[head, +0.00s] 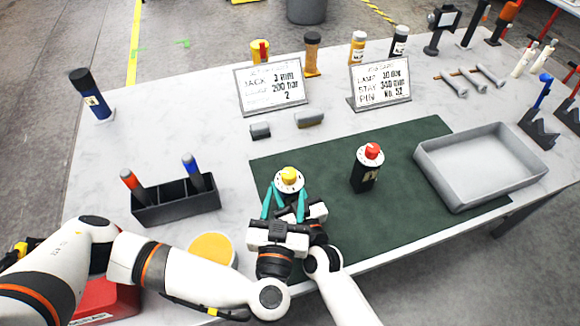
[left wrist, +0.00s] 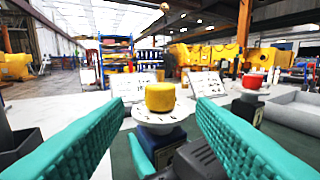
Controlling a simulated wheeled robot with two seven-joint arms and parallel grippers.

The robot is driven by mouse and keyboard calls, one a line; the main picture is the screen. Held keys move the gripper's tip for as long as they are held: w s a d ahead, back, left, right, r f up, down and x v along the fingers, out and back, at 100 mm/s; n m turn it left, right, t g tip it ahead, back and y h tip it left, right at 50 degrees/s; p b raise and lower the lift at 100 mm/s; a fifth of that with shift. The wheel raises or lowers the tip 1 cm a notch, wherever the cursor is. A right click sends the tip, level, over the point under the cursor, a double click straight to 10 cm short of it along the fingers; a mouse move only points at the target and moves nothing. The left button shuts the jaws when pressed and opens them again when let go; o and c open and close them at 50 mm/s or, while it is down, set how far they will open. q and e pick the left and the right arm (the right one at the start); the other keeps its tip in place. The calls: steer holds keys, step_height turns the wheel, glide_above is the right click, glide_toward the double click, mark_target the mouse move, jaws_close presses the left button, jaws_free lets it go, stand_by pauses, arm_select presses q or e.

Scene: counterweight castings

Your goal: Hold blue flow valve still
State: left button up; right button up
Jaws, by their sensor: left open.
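The blue flow valve (head: 288,178) has a yellow knob on a white dial and stands upright at the left of the green mat (head: 408,203). In the left wrist view its yellow knob (left wrist: 160,97) is straight ahead, with part of a blue body below the dial. My left gripper (head: 284,197) is open, its teal fingers on either side of the valve and apart from the knob. My right gripper (head: 314,210) is low beside the valve body, partly hidden by the left one; its grip on the body cannot be made out.
A second valve with a red knob (head: 367,168) stands to the right on the mat. A grey tray (head: 480,196) is farther right. A black holder (head: 176,203) with two markers and a yellow round pad (head: 212,250) are left. Two sign cards (head: 271,87) stand behind.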

mark_target(295, 172)
arm_select(q)
steer(key=w, duration=0.5)
steer(key=w+d, duration=0.1)
steer(key=w, duration=0.2)
steer(key=shift+w, duration=0.2)
steer(key=c, duration=1)
steer(key=shift+s+d+f+h, duration=0.25)
steer(key=shift+d+h, duration=0.1)
steer(key=shift+h, duration=0.25)
steer(key=shift+w+a+r+m+g+h, duration=0.1)
steer(key=shift+m+g+h, duration=0.05)
steer(key=shift+m+h, duration=0.35)
steer(key=shift+r+m+g+h, duration=0.1)
steer(key=shift+m+g+h, duration=0.05)
steer(key=shift+m+h, duration=0.3)
steer(key=shift+m+g+h, duration=0.6)
steer(key=shift+m+h, duration=0.35)
steer(key=shift+h, duration=0.3)
steer(key=m+g+h, duration=0.1)
steer(key=h, duration=0.1)
steer(key=m+g+h, duration=0.2)
steer(key=d+m+g+h, duration=0.1)
steer(key=h, duration=0.1)
steer(key=shift+s+r+m+g, duration=0.2)
steer(key=shift+r+m+g, duration=0.1)
steer(key=shift+m, duration=0.1)
steer(key=shift+f+g, duration=0.15)
steer(key=shift+g, duration=0.15)
